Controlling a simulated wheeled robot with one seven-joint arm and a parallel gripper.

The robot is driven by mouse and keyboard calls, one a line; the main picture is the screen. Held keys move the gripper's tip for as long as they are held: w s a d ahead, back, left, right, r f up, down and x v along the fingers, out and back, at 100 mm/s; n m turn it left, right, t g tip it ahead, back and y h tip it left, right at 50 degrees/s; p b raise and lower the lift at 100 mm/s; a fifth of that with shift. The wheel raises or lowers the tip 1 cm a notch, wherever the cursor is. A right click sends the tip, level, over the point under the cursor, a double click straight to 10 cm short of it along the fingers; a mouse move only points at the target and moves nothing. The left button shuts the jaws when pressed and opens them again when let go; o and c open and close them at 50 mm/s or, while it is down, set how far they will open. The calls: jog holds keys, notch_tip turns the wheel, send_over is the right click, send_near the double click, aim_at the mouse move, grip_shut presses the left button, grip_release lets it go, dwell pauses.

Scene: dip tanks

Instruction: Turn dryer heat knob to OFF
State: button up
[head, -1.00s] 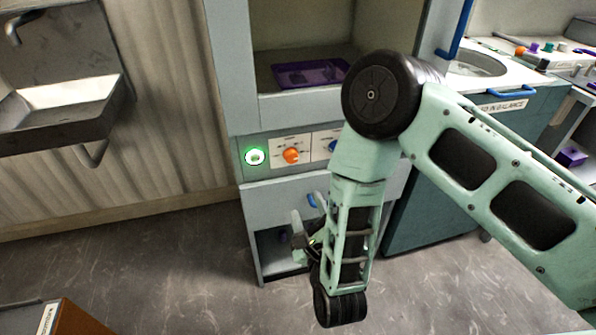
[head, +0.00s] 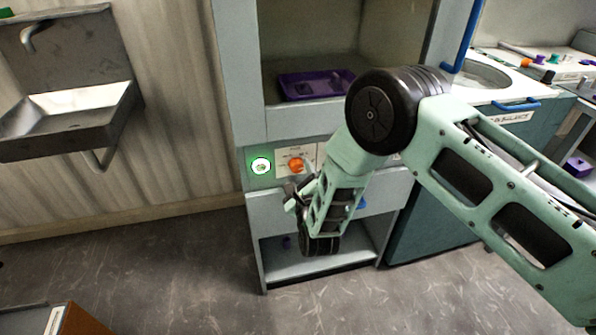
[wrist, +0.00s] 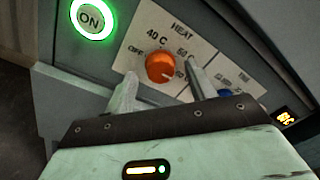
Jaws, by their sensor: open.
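The orange heat knob (wrist: 160,66) sits on a white plate marked HEAT, with OFF at its left and 40 C above left. A pale mark on the knob points to the lower right, away from OFF. In the head view the knob (head: 296,165) shows on the dryer's front panel, just above my gripper (head: 297,190). In the wrist view my gripper (wrist: 160,72) is open, with one finger to each side of the knob. I cannot tell whether the fingers reach around it or touch it.
A green-ringed ON button (wrist: 91,17) is left of the knob. A blue knob (wrist: 225,94) is close to the right finger, and a small lit display (wrist: 286,117) is farther right. A purple tray (head: 315,84) lies in the dryer opening above. An open shelf (head: 330,262) is below.

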jog(key=shift+w+a, duration=0.15)
jog(key=shift+w, duration=0.45)
jog(key=c, duration=1)
jog(key=shift+o, duration=0.2)
